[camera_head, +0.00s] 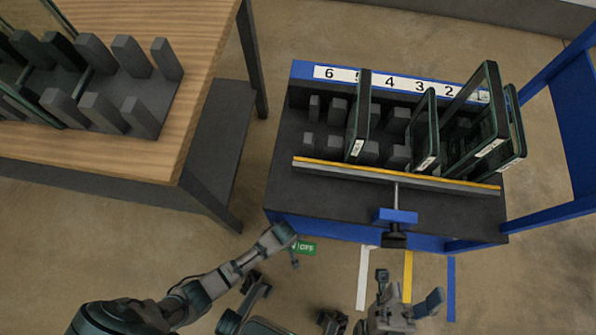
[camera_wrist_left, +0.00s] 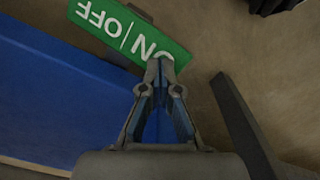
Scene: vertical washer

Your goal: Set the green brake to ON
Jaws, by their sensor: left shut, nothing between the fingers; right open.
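The green brake plate (camera_head: 305,248) sits at the front edge of the blue-framed rack, partly covered by my left arm. In the left wrist view the green plate (camera_wrist_left: 130,30) shows "ON | OFF" upside down. My left gripper (camera_wrist_left: 160,63) is shut and empty, its tips at the ON end of the plate; I cannot tell whether they touch. In the head view its fingers are mostly hidden by the wrist. My right gripper (camera_head: 408,286) is open and empty, low in front of the rack.
The rack (camera_head: 340,215) holds several dark-framed panes under a numbered strip (camera_head: 400,85). A blue clamp block (camera_head: 395,216) juts at its front. A wooden table (camera_head: 120,160) with another slotted rack stands left. White, yellow and blue stripes mark the floor. A dark bar (camera_wrist_left: 245,125) lies right of the left fingers.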

